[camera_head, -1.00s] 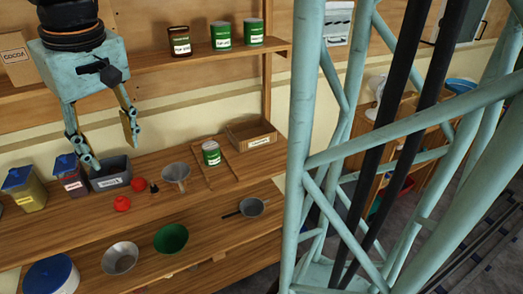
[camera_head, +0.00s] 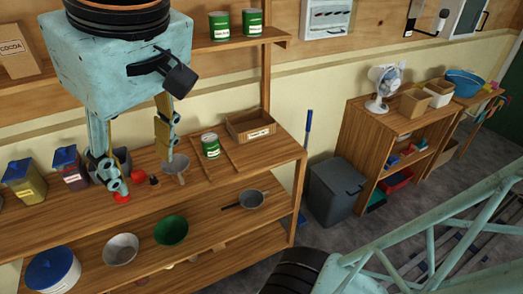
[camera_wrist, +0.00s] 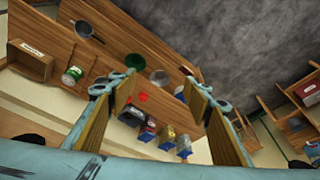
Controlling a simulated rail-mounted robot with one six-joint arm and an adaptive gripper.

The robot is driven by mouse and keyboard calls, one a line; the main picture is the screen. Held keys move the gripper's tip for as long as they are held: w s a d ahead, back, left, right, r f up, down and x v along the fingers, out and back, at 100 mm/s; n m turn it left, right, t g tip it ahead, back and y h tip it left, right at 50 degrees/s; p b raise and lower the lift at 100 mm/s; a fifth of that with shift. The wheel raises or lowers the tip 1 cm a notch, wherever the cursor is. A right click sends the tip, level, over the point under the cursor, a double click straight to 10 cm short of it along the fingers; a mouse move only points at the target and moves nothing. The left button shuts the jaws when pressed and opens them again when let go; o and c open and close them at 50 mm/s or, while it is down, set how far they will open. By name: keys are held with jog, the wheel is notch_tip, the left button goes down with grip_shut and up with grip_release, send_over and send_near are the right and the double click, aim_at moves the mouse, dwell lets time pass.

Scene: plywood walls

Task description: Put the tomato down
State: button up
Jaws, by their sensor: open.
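A red tomato (camera_head: 122,197) rests on the upper wooden shelf board, just below the tip of my gripper's left finger in the head view. A second small red round thing (camera_head: 141,182) lies a little behind it, near a small dark bottle. My gripper (camera_head: 143,165) is open and empty, with its fingers spread wide above the board. In the wrist view, red (camera_wrist: 142,96) shows between the open fingers and beyond them, apart from both. I cannot tell whether the left fingertip touches the tomato, which it partly covers.
A grey bin (camera_head: 122,160) is partly hidden behind my finger, beside lidded jars (camera_head: 24,183). A funnel (camera_head: 177,170), a green can (camera_head: 210,146) and a wooden box (camera_head: 251,126) stand to the right. Bowls (camera_head: 171,231) and a pan (camera_head: 251,199) sit on the lower board.

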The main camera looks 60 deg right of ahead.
jog(key=s+a+f, duration=0.1)
jog(key=s, duration=0.5)
jog(key=shift+s+f, duration=0.15)
jog(key=shift+s, duration=0.1)
jog(key=shift+o, duration=0.5)
